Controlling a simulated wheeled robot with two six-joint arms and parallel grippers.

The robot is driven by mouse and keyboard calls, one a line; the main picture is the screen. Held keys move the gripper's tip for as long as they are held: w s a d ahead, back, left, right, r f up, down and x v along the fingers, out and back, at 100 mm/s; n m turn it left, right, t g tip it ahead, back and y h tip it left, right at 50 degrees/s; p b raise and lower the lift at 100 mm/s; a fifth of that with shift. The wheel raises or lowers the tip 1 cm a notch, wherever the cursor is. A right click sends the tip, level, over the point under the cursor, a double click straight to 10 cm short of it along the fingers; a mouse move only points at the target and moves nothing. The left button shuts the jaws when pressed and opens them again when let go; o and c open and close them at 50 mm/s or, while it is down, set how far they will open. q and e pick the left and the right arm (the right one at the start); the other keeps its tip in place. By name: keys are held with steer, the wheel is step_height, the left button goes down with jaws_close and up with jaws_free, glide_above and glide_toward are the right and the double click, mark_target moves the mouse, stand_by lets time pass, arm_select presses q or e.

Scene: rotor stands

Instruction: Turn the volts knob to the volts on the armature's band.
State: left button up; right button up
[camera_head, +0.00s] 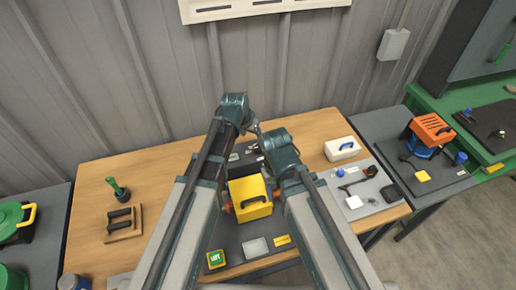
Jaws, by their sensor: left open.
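My left gripper (256,130) is small and partly hidden by the arm joints, over the back of the dark mat in the middle of the table; it is open and nothing shows in it. My right arm's wrist is just right of it, and its gripper is hidden. A yellow box (250,197) with a dark handle and orange parts at its sides stands between my forearms. I cannot make out a volts knob, an armature or a marked band; the arms cover much of the mat.
The wooden table (158,173) holds a dark rack (122,222) and a green-handled tool (118,189) at left. A white case (342,148) stands at right, beside a grey mat with small parts. A corrugated wall closes the back.

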mark_target(258, 148)
arm_select(q)
steer(key=b+x, duration=1)
steer(key=x, duration=0.2)
jaws_close()
